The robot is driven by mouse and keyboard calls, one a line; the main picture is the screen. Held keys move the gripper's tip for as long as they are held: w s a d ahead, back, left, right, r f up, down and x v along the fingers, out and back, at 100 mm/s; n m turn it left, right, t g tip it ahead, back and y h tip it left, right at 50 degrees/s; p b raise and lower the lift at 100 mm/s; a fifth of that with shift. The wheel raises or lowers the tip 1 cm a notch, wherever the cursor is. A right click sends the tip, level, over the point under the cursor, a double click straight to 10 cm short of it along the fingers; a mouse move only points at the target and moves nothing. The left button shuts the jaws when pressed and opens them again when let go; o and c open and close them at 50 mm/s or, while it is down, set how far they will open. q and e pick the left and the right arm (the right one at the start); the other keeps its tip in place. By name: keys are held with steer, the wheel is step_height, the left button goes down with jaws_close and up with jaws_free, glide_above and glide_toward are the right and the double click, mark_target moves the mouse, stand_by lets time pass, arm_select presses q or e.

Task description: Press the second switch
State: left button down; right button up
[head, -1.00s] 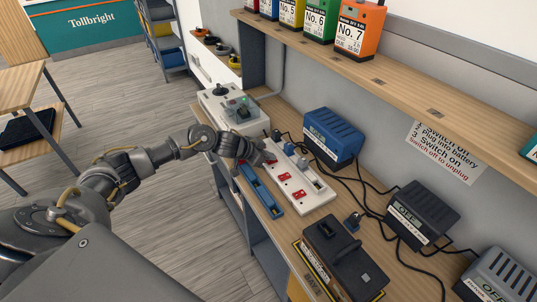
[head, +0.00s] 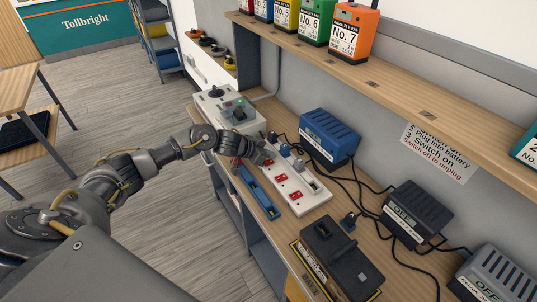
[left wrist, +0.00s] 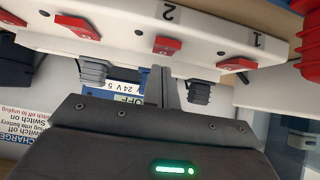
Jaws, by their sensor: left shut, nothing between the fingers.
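A white power strip (head: 304,199) with red switches lies on the bench. In the left wrist view the strip (left wrist: 207,22) appears upside down, with the digits 1 and 2 printed on it. The red switch by the 2 (left wrist: 167,45) is in the middle, and the switch by the 1 (left wrist: 237,64) is to its right. My left gripper (head: 267,155) is shut and empty over the strip's far part. Its fingertips (left wrist: 161,72) are just below the second switch in the wrist view; I cannot tell whether they touch it. My right gripper is out of view.
Black plugs (left wrist: 199,92) sit beside the switches. A blue charger (head: 330,137) stands behind the strip and dark chargers (head: 415,212) to the right, with cables between. A grey control box (head: 222,105) stands beyond. A shelf (head: 400,88) overhangs.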

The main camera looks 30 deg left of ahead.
arm_select(q)
steer(key=r+p, duration=0.4)
steer(key=shift+w+d+r, duration=0.1)
steer(key=shift+w+r, duration=0.1)
steer(key=shift+r, duration=0.05)
steer(key=r+b+v, duration=0.1)
steer(key=v, duration=0.8)
steer(key=shift+w+d, duration=0.2)
steer(key=shift+w, duration=0.05)
steer(key=shift+r, duration=0.1)
